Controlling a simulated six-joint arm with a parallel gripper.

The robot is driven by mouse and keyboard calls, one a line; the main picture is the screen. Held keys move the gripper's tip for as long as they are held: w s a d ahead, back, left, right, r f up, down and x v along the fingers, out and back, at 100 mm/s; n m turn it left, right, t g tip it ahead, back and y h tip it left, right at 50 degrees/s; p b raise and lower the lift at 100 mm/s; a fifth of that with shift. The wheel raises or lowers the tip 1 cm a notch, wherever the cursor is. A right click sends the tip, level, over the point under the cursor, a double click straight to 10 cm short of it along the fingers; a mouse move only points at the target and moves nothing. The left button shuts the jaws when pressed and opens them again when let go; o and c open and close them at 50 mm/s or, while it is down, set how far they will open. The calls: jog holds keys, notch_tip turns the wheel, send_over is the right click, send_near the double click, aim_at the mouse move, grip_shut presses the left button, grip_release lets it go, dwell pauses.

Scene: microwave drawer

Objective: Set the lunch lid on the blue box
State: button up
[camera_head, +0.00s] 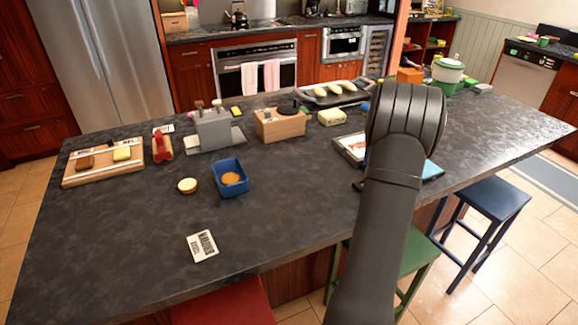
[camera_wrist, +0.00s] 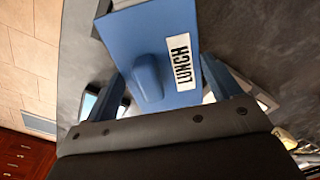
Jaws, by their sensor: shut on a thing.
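The blue lunch lid (camera_wrist: 150,38) shows close up in the wrist view, with a raised blue handle (camera_wrist: 148,78) and a white label reading LUNCH. My gripper (camera_wrist: 163,68) is shut on it, a finger at each side. The counter lies behind the lid. The blue box (camera_head: 229,177) stands open on the counter in the head view, with a round orange-brown item inside.
A small round item (camera_head: 187,185) lies left of the box and a printed card (camera_head: 202,246) in front of it. The counter between box and arm is clear.

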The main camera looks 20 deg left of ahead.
jog(key=a, duration=0.4)
jog(key=s+a+r+n, duration=0.1)
jog(key=a, duration=0.3)
jog(key=a+r+n, duration=0.1)
jog(key=a, duration=0.3)
jog(key=shift+s+a, duration=0.2)
jog(key=s+a+r+n, duration=0.1)
jog(key=s+a, duration=0.4)
jog(key=a, duration=0.5)
jog(key=s+a+r+n, duration=0.2)
jog(key=s+a, duration=0.4)
jog(key=a, duration=0.5)
jog(key=s+a+r+n, duration=0.2)
jog(key=s+a+n, duration=0.2)
jog(key=a, duration=0.6)
jog(key=shift+s+a+r, duration=0.25)
jog(key=shift+s+a, duration=0.1)
jog(key=shift+s, duration=0.75)
jog(key=shift+f, duration=2.9)
jog(key=shift+d+f, duration=0.1)
jog(key=shift+f, duration=0.4)
